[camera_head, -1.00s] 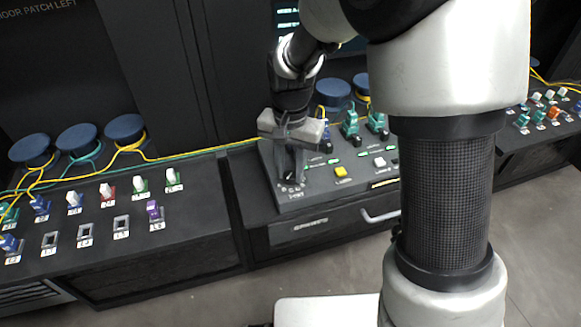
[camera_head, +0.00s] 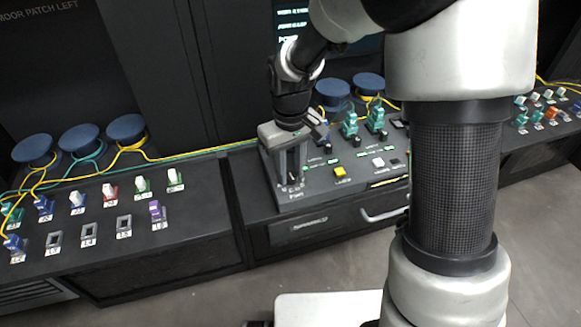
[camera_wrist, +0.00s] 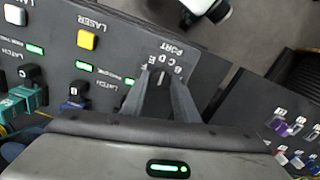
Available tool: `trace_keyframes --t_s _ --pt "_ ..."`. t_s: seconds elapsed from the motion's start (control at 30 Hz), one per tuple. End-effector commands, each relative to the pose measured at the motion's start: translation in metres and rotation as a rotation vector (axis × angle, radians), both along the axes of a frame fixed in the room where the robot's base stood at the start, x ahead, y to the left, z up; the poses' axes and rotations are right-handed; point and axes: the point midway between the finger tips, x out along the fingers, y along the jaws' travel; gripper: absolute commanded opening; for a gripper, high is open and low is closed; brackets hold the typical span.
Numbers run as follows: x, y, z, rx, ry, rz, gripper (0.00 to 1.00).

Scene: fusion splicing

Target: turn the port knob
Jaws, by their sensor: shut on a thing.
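The port knob (camera_wrist: 160,78) is a small dark knob beside the "PORT" lettering and an arc of letters on the grey console. In the wrist view it sits between my fingertips and is mostly covered by them. My gripper (camera_wrist: 162,84) is shut on the knob, its two fingers pointing down at the panel. In the head view my gripper (camera_head: 291,178) stands over the front left corner of the console (camera_head: 325,192), and the knob there is largely hidden by the fingers. Which letter the knob points to cannot be made out.
A yellow laser button (camera_head: 339,172) and a white button (camera_head: 378,163) are right of my gripper. Teal connectors (camera_head: 350,126) stand behind. A patch panel (camera_head: 190,224) with several plugs lies left. A drawer handle (camera_head: 385,214) is below the console front.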

Motion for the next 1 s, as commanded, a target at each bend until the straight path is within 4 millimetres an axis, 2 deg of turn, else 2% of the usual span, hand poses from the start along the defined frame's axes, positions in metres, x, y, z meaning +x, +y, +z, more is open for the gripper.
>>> trace_keyframes --t_s 0.4,0.9,0.93,1.0 --pt "0.0002 0.0002 0.0007 0.001 -0.001 0.159 0.04" --pt "0.0004 0.0002 0.0005 0.001 -0.001 0.173 0.04" --pt "0.0004 0.0003 0.0005 0.001 -0.001 0.173 0.32" --pt "0.0004 0.0002 0.0005 0.001 -0.001 0.173 0.44"
